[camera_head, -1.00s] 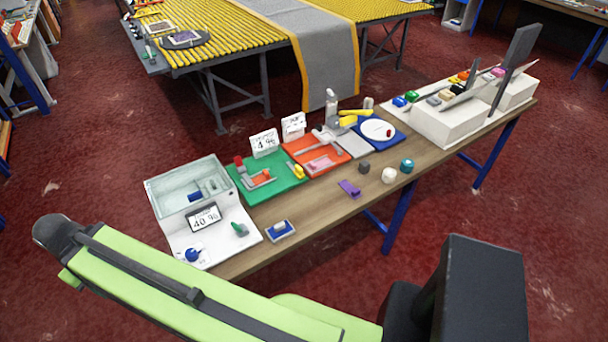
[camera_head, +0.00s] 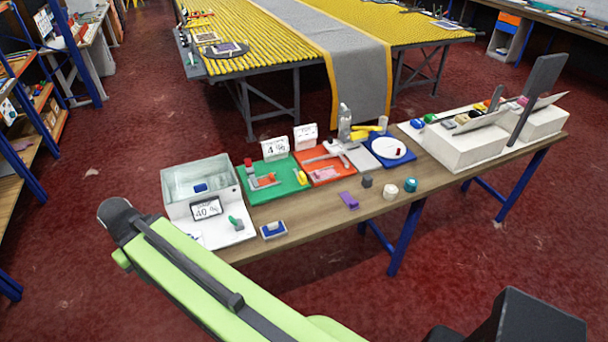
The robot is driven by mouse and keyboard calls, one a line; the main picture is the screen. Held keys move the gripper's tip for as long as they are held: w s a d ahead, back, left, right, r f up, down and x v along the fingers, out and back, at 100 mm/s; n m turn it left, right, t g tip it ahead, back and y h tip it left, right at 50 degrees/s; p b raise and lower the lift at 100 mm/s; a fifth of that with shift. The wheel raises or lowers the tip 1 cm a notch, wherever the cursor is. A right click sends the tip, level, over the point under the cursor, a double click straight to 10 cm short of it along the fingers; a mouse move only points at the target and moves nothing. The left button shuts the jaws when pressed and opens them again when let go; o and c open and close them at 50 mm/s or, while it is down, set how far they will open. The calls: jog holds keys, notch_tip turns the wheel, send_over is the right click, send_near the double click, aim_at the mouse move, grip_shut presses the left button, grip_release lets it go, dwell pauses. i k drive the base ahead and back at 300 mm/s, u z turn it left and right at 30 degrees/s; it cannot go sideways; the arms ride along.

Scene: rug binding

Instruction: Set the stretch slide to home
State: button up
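No label naming the stretch slide is readable, so I cannot tell for sure which part it is. A green board (camera_head: 285,189) on the workbench carries a grey and orange device with a red knob (camera_head: 248,162). A sign reading 4 % (camera_head: 275,148) stands behind it. A white device with a clear-walled box (camera_head: 204,178) stands at the bench's left end, with a 40 % display (camera_head: 207,209) and a green lever (camera_head: 236,222). My green arm link crosses the lower left, in front of the bench, and hides part of the white device's front. My gripper is not visible.
The wooden workbench (camera_head: 330,222) also holds a red board (camera_head: 312,181), a blue board with a white disc (camera_head: 388,148), a purple piece (camera_head: 348,200) and white boxes (camera_head: 455,144). A yellow slatted table (camera_head: 265,65) stands behind. Red floor is open around the bench.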

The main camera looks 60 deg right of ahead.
aim_at(301, 177)
jog(key=z, duration=0.05)
jog(key=i, duration=0.9)
jog(key=u, duration=0.1)
